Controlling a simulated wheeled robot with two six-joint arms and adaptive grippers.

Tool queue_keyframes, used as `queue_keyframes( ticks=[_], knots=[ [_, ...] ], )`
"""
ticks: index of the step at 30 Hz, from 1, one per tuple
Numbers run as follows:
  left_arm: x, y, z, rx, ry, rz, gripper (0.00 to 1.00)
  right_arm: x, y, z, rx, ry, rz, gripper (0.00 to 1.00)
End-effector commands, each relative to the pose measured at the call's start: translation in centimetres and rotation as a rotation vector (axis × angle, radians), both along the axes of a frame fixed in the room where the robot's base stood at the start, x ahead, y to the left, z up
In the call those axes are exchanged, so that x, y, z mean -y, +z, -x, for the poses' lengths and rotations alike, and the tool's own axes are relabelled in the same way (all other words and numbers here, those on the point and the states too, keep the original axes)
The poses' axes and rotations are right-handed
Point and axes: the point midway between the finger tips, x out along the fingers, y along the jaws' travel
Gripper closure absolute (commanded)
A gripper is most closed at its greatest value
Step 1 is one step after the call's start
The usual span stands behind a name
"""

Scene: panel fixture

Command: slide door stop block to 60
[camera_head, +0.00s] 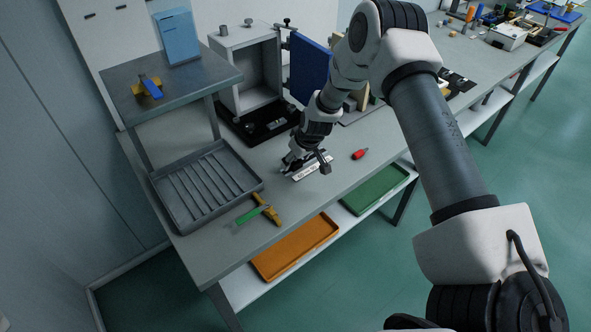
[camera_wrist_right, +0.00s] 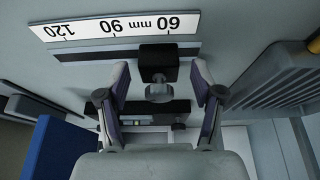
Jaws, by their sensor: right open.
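The door stop block (camera_wrist_right: 158,68) is black with a round grey knob and sits on a dark rail (camera_wrist_right: 90,53). The white scale strip (camera_wrist_right: 115,27) reads 120, 90, mm and 60, upside down in the right wrist view. The block stands between the 90 and 60 labels, nearer 60. My right gripper (camera_wrist_right: 160,88) is open, its fingers apart on either side of the knob; I cannot tell whether they touch it. In the head view my right gripper (camera_head: 302,162) is over the scale strip (camera_head: 312,169) and hides the block. My left gripper is out of view.
A grey cabinet (camera_head: 228,50) with an open blue door (camera_head: 309,70) stands behind. A grey ribbed tray (camera_head: 172,211) is at the left. A red-handled tool (camera_head: 360,154) and a green-handled tool (camera_head: 250,215) lie on the table (camera_head: 230,248).

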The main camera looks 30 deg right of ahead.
Motion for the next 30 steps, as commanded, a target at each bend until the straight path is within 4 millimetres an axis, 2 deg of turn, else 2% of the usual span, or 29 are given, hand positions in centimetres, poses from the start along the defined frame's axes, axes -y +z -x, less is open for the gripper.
queue_keyframes(
  ticks=[1, 10, 14, 15, 16, 29, 30],
  knots=[
    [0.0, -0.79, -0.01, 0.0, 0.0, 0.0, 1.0, -0.02, -0.78, -0.21, 0.001, -0.001, 0.0, 0.33],
    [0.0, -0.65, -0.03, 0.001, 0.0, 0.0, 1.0, -0.05, -0.69, -0.34, 0.0, 0.0, -0.001, 0.33],
    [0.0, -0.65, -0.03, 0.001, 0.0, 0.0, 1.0, -0.05, -0.71, -0.33, 0.0, 0.0, -0.001, 0.79],
    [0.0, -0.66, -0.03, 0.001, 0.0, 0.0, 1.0, -0.04, -0.71, -0.32, 0.0, 0.0, -0.001, 0.94],
    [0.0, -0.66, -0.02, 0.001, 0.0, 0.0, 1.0, -0.04, -0.71, -0.32, 0.0, 0.0, -0.001, 1.0],
    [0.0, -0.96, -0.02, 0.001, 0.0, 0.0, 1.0, -0.76, -0.78, -0.25, -0.001, -0.001, 0.0, 1.0],
    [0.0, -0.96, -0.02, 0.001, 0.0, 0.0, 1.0, -0.76, -0.78, -0.24, -0.001, -0.001, 0.0, 0.45]
  ],
)
